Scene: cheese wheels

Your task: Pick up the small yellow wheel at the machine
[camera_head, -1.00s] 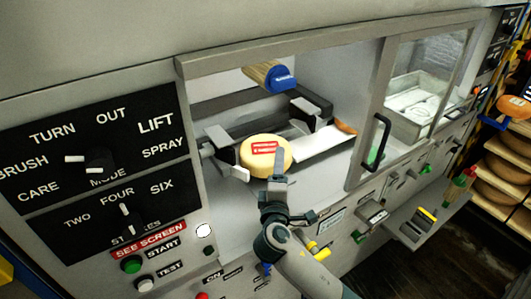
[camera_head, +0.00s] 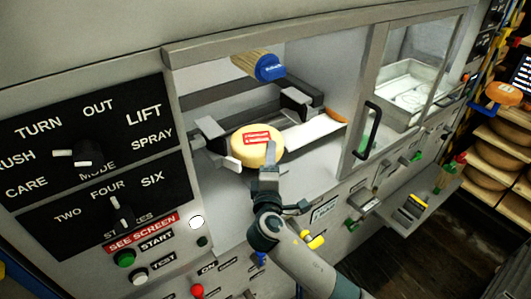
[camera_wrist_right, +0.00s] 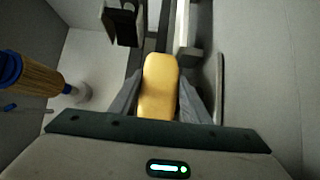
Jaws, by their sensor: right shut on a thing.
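The small yellow wheel (camera_head: 258,152) has a red and white label on top and sits inside the machine's open bay, by the grey clamp arms. My right gripper (camera_head: 268,150) reaches in from the front and is shut on the wheel. In the right wrist view the yellow wheel (camera_wrist_right: 159,88) lies between the two grey fingers of my right gripper (camera_wrist_right: 160,100). Whether the wheel touches the bay's supports beneath it is hidden. My left gripper is not in view.
A wooden-handled brush with a blue end (camera_head: 268,68) hangs above the wheel. A dark clamp (camera_head: 296,98) and a white sloping tray (camera_head: 315,130) are behind and right. A glass door with a black handle (camera_head: 367,130) stands right. Knob panels (camera_head: 85,160) are left.

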